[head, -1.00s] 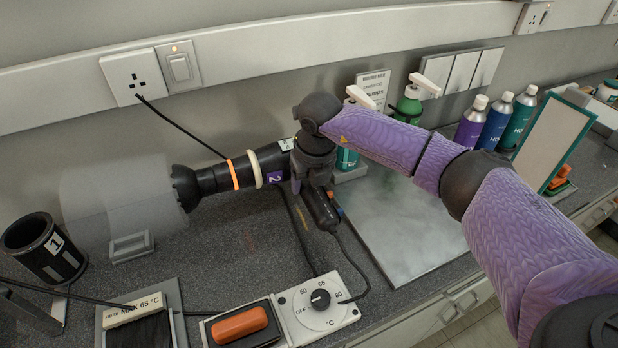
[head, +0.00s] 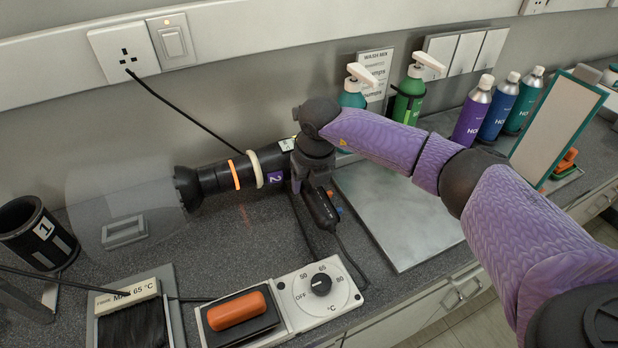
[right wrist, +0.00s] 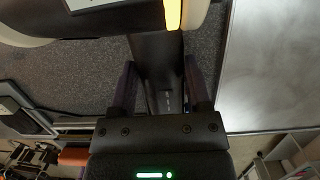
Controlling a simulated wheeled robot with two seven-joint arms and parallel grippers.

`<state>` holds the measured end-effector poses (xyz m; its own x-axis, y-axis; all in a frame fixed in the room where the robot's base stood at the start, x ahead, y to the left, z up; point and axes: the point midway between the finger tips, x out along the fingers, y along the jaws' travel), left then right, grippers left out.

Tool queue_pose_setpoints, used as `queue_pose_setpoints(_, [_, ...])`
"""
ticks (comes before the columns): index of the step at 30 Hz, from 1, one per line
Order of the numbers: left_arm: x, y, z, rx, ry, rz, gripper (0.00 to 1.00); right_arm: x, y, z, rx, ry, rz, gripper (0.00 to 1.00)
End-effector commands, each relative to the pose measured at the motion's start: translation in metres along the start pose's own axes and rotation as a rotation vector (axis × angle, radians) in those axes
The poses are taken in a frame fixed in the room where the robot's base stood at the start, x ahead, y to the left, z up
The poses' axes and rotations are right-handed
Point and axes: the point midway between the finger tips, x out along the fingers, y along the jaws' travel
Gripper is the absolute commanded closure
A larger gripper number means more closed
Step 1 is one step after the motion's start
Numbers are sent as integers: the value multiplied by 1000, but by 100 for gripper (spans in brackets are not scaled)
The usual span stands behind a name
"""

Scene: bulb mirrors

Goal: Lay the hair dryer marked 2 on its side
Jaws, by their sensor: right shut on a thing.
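The hair dryer marked 2 (head: 215,180) is black with an orange ring, a cream ring and a purple label. In the head view its barrel is roughly level, its nozzle points left, and its handle slopes down to the right. In the right wrist view my right gripper (right wrist: 160,95) is shut on the dark handle (right wrist: 155,65), one finger on each side. A faint see-through cone extends from the nozzle. I cannot tell whether the dryer touches the counter. My left gripper is not in view.
A black holder marked 1 (head: 38,235) stands at left. A brush tray (head: 170,325), an orange object (head: 236,309) and a dial unit (head: 335,308) line the front. A grey mat (head: 400,225) lies right of the dryer. Bottles (head: 472,112) and a framed panel (head: 556,125) stand behind.

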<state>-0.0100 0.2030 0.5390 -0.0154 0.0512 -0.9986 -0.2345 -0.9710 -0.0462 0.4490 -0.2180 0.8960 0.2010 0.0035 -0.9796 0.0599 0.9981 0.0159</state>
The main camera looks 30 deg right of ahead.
Motion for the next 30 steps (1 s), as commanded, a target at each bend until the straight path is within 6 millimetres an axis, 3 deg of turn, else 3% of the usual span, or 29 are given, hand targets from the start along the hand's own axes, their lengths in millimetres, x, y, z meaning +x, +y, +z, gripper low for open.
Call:
queue_pose_setpoints(29, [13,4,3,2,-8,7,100,22,0,-4,0,-2,2,100])
queue_pose_setpoints(30, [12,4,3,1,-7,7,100,22,0,-4,0,-3,1,32])
